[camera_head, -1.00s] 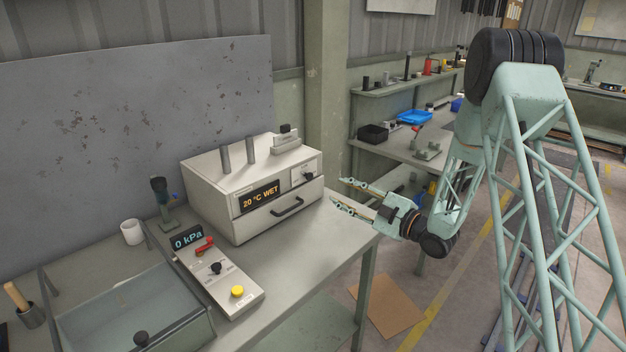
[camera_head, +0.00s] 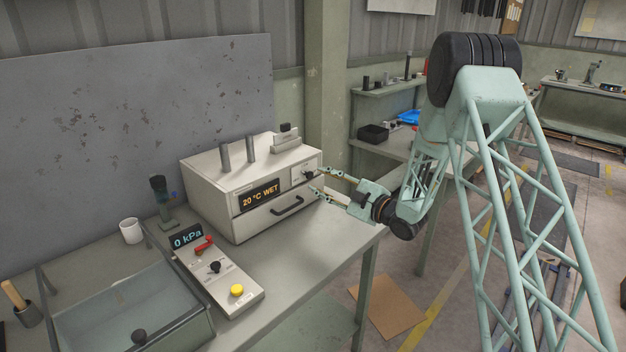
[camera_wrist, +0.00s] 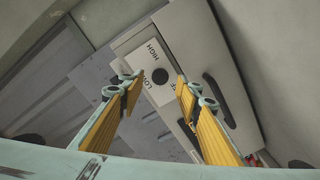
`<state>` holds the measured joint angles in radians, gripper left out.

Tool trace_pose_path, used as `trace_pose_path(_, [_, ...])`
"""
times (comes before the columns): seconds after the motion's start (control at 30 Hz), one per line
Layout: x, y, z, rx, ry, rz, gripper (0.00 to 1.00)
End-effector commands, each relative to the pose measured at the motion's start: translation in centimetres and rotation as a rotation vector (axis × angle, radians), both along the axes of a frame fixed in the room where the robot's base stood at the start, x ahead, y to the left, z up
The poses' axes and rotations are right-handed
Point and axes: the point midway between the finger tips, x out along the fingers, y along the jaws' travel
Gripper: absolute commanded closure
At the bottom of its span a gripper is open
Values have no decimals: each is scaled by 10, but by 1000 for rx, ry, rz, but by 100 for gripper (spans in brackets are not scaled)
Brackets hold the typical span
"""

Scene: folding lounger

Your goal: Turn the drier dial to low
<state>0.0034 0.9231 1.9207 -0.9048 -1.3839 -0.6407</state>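The drier (camera_head: 240,178) is a cream box on the bench, with an orange display reading "20 °C WET" and a dark front handle. Its dial (camera_head: 309,174) is a small black knob on a pale plate at the right of its front.
A control panel (camera_head: 226,276) with a "0 kPa" display, a red lever, a black knob and a yellow button lies in front of the drier. A clear-sided tank (camera_head: 128,310) is at lower left. A white cup (camera_head: 131,231) stands behind it.

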Motion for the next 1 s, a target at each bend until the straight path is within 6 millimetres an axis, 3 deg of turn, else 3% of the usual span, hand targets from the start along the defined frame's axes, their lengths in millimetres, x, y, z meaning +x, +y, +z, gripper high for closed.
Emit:
trace_pose_path(0.33, [22, 27, -1, -1, 0, 1, 69])
trace_pose_path(0.8, [26, 32, 0, 0, 1, -1, 69])
trace_pose_path(1.0, [26, 31, 0, 0, 1, -1, 86])
